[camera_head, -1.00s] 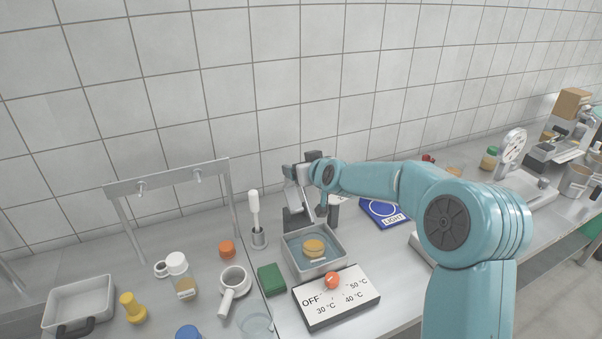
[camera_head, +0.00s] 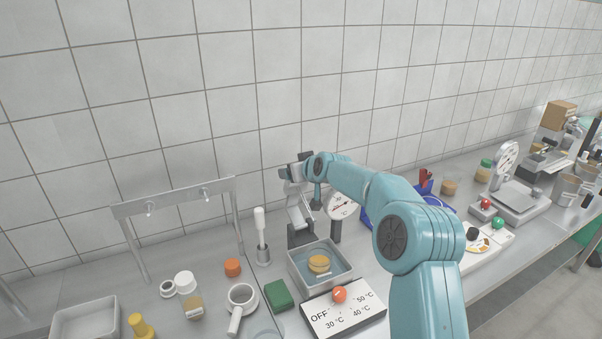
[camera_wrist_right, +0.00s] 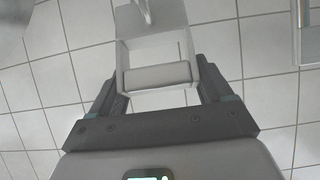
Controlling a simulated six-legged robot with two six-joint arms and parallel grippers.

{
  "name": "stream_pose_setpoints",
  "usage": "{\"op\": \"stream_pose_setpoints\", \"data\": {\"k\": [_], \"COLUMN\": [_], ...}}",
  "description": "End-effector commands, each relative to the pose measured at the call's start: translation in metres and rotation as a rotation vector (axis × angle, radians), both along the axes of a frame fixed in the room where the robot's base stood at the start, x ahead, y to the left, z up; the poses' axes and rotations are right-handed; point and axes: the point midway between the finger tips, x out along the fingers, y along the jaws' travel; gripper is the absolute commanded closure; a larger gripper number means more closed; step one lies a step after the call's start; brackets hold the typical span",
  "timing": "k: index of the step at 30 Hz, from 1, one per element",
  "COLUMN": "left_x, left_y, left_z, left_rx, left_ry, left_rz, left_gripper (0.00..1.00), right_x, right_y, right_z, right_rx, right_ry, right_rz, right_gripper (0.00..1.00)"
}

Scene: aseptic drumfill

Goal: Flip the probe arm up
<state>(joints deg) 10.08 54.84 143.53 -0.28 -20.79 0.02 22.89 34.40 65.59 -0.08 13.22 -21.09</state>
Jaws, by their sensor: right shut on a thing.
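The probe arm (camera_head: 298,212) is a light grey, slanted piece rising from a dark stand behind the water bath (camera_head: 346,273). My right gripper (camera_head: 293,180) is at its upper end. In the right wrist view, the fingers of my right gripper (camera_wrist_right: 160,80) are on either side of a light grey crossbar of the probe arm (camera_wrist_right: 157,76), shut on it. The white round dial (camera_head: 342,204) stands just right of the probe arm, partly behind my arm. My left gripper is not in view.
A control box (camera_head: 344,308) with an orange knob sits in front of the bath. A white-topped stick in a holder (camera_head: 263,254) and a green block (camera_head: 278,295) stand left of it. A metal rack (camera_head: 175,201) is further left. Scales (camera_head: 515,196) stand at the right.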

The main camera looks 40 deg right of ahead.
Motion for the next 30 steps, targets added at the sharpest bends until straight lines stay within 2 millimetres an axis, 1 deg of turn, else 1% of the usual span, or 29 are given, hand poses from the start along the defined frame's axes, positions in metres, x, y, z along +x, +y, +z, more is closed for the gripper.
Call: {"op": "stream_pose_setpoints", "data": {"k": [1,10,17,28,29,30], "left_x": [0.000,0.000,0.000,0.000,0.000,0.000], "left_y": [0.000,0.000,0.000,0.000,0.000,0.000], "left_z": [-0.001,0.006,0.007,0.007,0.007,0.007], "left_rx": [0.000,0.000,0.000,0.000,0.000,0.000], "left_ry": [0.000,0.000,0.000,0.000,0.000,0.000], "left_rz": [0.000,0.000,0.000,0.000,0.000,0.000], "left_gripper": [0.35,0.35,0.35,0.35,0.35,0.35], "right_x": [0.004,0.023,0.027,0.027,0.027,0.027], "right_y": [0.001,-0.002,-0.002,-0.002,-0.002,-0.002], "right_z": [-0.004,-0.010,-0.013,-0.016,-0.016,-0.015], "right_rx": [0.001,0.002,0.002,0.005,0.005,0.005], "right_ry": [0.002,0.007,0.008,0.012,0.012,0.012], "right_rz": [0.002,0.001,0.001,0.001,0.001,0.001], "right_gripper": [0.76,0.75,0.75,0.76,0.15,0.12]}}
